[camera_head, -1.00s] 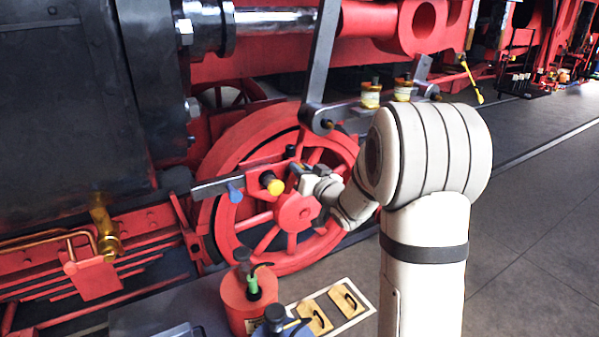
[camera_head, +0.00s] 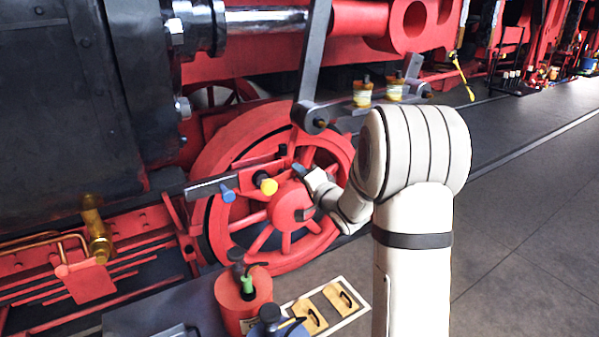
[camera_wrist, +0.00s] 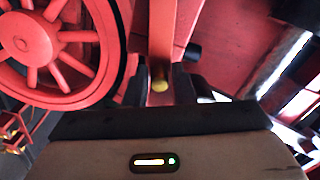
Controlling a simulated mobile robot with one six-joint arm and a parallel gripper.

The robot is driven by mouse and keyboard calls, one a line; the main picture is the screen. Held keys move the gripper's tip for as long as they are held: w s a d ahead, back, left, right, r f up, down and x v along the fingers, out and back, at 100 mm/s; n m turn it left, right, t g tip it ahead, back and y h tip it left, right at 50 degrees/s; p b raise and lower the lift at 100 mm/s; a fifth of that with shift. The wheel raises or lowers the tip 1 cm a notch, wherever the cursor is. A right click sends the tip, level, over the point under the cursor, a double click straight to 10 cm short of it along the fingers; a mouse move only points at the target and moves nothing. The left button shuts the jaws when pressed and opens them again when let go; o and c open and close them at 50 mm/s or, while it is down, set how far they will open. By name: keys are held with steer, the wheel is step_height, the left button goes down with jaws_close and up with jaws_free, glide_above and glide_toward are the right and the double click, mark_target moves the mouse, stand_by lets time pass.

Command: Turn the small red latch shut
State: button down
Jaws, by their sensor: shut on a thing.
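The small red latch (camera_wrist: 162,35) appears as a red bar running up from between my gripper's dark fingers in the wrist view. My gripper (camera_wrist: 160,88) is shut on it, and a yellow knob (camera_wrist: 159,86) shows between the fingertips. In the head view my gripper (camera_head: 301,171) is in front of the red spoked wheel, just right of the yellow knob (camera_head: 266,184). A blue knob (camera_head: 228,194) sits further left by a grey bar. The gripper and wrist hide part of the latch, so its exact angle cannot be told.
The red wheel (camera_head: 225,150) is close behind my gripper. A grey rod (camera_head: 313,55) comes down above it. A red can (camera_head: 228,289) and a board with two wooden pieces (camera_head: 341,297) are below. Clear floor (camera_head: 530,190) lies to the right.

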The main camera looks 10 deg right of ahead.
steer(key=shift+f+m, duration=0.7)
steer(key=shift+m, duration=0.5)
steer(key=shift+s+f, duration=0.1)
steer(key=c, duration=1.4)
jaws_free()
steer(key=shift+o, duration=0.2)
steer(key=shift+r, duration=0.2)
steer(key=b+v, duration=0.1)
steer(key=v, duration=0.6)
steer(key=shift+s+d, duration=0.15)
steer(key=shift+s, duration=0.15)
